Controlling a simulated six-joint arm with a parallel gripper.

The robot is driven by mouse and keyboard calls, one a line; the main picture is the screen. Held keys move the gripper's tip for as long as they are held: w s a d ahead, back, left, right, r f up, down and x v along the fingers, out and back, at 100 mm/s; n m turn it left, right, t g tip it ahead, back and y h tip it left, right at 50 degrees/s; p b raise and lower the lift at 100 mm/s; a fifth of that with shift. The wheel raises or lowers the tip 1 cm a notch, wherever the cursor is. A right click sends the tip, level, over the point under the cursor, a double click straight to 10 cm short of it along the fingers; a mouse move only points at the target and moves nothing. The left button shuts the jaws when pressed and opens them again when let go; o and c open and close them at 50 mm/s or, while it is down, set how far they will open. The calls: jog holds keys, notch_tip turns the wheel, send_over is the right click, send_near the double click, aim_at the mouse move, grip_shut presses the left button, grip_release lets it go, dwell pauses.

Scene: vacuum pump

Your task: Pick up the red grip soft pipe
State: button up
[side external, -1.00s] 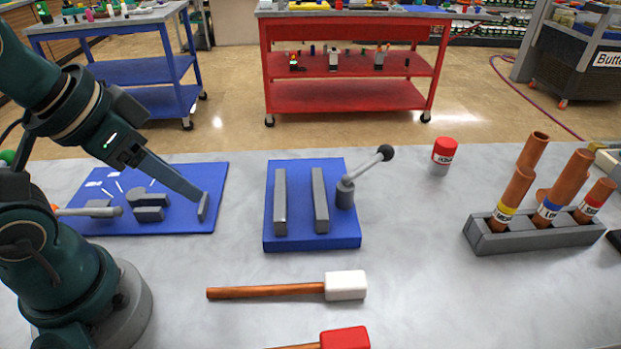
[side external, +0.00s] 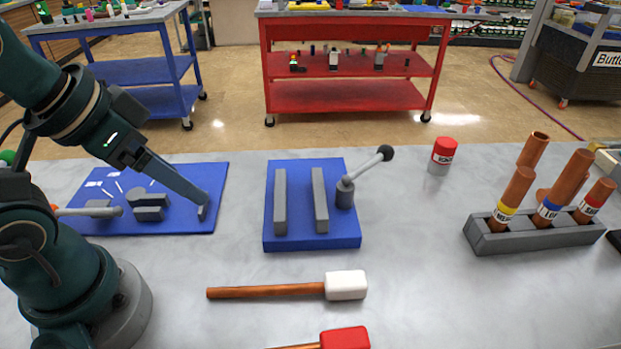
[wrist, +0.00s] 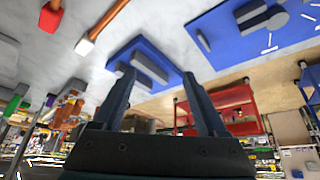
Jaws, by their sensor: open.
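A copper-brown pipe with a red block-shaped grip (side external: 345,338) lies at the front of the grey table. It is partly cut off by the bottom edge of the side view. Its red grip also shows at the upper left of the wrist view (wrist: 48,19). My gripper (wrist: 157,77) is open, with nothing between its two dark fingers. In the side view my gripper (side external: 192,192) is over the right part of the left blue board, well left of and behind the red grip.
A similar pipe with a white grip (side external: 345,285) lies just behind the red one. A blue board (side external: 312,243) with grey bars and a black-knobbed lever stands mid-table. A grey rack (side external: 535,238) holds several copper pipes at right. A red-capped jar (side external: 443,156) stands behind.

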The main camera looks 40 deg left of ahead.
jog(key=w+r+t, duration=0.1)
jog(key=w+r, duration=0.1)
jog(key=w, duration=0.1)
jog(key=m+g+h, duration=0.1)
jog(key=m+h, duration=0.2)
jog(key=m, duration=0.3)
send_over(335, 341)
jog(key=w+a, duration=0.4)
jog(key=a, duration=0.2)
notch_tip(335, 341, down, 7)
jog(key=s+d+f+m+g, duration=0.1)
jog(key=s+d+f, duration=0.1)
jog(key=f, duration=0.1)
jog(key=s+d+f+m+g, duration=0.1)
jog(key=s+d+f, duration=0.1)
jog(key=s+f, duration=0.1)
jog(key=shift+s+d, duration=0.25)
jog(key=shift+d, duration=0.15)
jog(key=shift+x, duration=2.35)
grip_shut()
